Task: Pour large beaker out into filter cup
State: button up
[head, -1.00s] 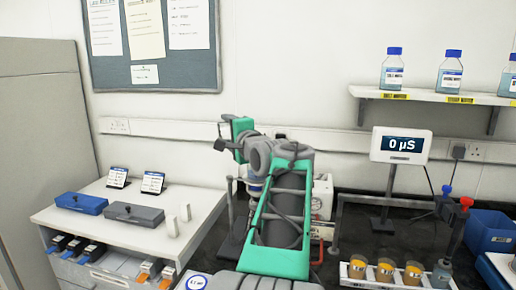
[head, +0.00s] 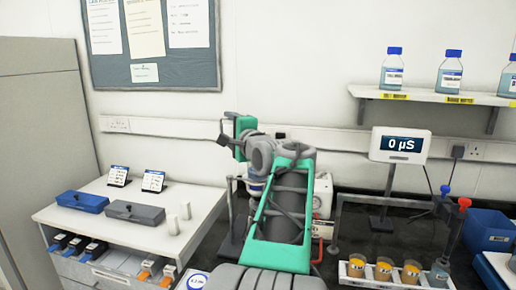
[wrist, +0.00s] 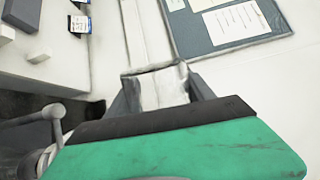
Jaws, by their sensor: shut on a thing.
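My gripper (wrist: 160,92) is shut on a clear glass vessel, which looks like the large beaker (wrist: 158,84). It sits between the two dark fingers, with its rim toward the top of the wrist view. I cannot tell how much is in it. The room looks tilted in that view. In the head view, the green end of my arm is left of centre, above the dark bench. The beaker cannot be made out there. I cannot identify the filter cup in either view; my arm hides part of the bench.
A white rack (head: 392,283) with several amber-filled cups stands at the front right. A meter (head: 398,145) reads 0 µS. Blue and grey boxes (head: 134,212) lie on the white cabinet at left. A blue bin (head: 487,231) is at right. White equipment (head: 322,200) stands behind my arm.

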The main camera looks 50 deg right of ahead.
jog(key=shift+d+r+m+p, duration=0.1)
jog(key=shift+r+m+p, duration=0.15)
jog(key=shift+m+p, duration=0.15)
